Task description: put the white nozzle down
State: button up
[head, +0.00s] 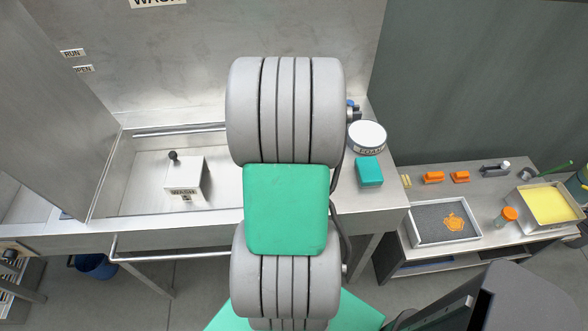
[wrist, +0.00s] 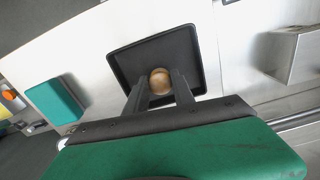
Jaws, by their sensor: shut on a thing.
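In the wrist view my gripper (wrist: 160,84) is shut on a small round tan thing (wrist: 159,79), seen end-on between the two dark fingertips. I cannot tell from its colour or shape whether this is the white nozzle. The fingers are over a black square tray (wrist: 122,57) with a raised rim, on the steel counter. I cannot tell whether the held thing touches the tray floor. In the head view my own arm hides the gripper, the held thing and the tray.
A teal block (head: 369,173) and a round white-topped container (head: 367,137) stand on the counter at right. A steel basin (head: 140,195) with a box labelled WASH (head: 184,178) lies left. A side table holds a grey-lined tray (head: 418,235) and a yellow-filled tray (head: 525,218).

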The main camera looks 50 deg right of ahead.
jog(key=shift+f, duration=0.1)
jog(key=o, duration=1)
notch_tip(320, 180, up, 12)
jog(key=r, duration=0.1)
jog(key=w+a+n+t, duration=0.1)
jog(key=w+a+n, duration=0.25)
jog(key=a, duration=0.55)
jog(key=w+a+n+t, duration=0.1)
jog(key=w+a+n, duration=0.1)
jog(key=w+a, duration=0.45)
jog(key=s+a+n, duration=0.1)
jog(key=a, duration=0.4)
jog(key=s+a+n+t, duration=0.1)
jog(key=a+n, duration=0.1)
jog(key=a, duration=0.4)
jog(key=s+a+f+n, duration=0.1)
jog(key=a+n, duration=0.1)
jog(key=a, duration=0.3)
jog(key=shift+a+n+t+b, duration=0.2)
jog(key=shift+n+t+b, duration=0.1)
jog(key=shift+b, duration=0.1)
